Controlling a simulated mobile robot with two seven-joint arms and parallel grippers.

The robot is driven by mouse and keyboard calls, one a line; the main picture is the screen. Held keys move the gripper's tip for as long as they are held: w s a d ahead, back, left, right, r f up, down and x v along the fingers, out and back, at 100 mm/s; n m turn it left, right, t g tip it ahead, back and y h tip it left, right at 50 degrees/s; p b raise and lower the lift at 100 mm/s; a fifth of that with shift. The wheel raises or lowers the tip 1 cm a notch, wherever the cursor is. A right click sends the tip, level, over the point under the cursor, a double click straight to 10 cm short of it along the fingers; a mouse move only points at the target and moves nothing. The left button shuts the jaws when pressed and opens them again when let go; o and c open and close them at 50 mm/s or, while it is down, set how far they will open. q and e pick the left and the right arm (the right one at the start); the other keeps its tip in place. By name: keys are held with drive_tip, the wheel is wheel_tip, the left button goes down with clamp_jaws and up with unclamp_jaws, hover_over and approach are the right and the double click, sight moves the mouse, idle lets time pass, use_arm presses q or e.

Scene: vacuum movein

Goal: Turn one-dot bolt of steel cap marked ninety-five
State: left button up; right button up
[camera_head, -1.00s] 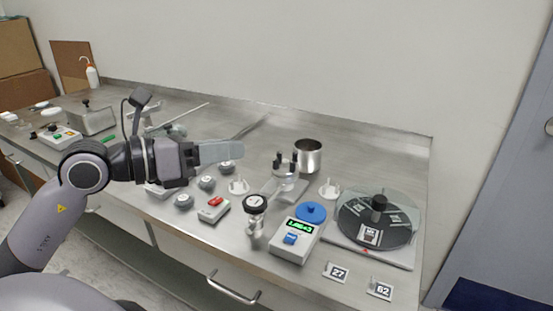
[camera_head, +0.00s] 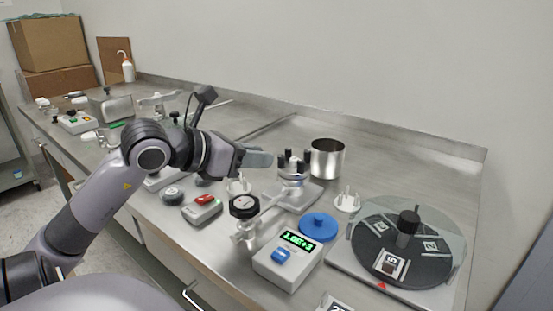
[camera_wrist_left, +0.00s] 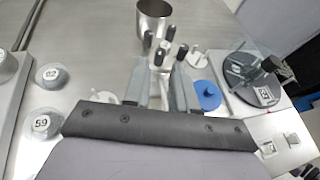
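The steel cap (camera_head: 291,176) sits on a flat metal plate on the bench and carries several upright bolts with black tops. I cannot read its number or the dots on its bolts. My left gripper (camera_head: 272,159) is just left of the bolts in the head view, fingers pointing at them. In the left wrist view its two fingers (camera_wrist_left: 160,72) stand apart, with a black-topped bolt (camera_wrist_left: 158,57) showing between or just beyond the tips. I cannot tell whether a finger touches it. My right gripper is out of view.
A steel cup (camera_head: 327,158) stands behind the cap. A blue lid (camera_head: 319,226), a display box (camera_head: 287,262) and a black-knobbed valve (camera_head: 244,207) are in front. A round turntable (camera_head: 433,258) is at right. Numbered grey knobs (camera_wrist_left: 45,124) lie at left.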

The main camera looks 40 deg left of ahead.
sight(281, 162)
use_arm(q)
drive_tip(key=shift+x, duration=2.6)
clamp_jaws()
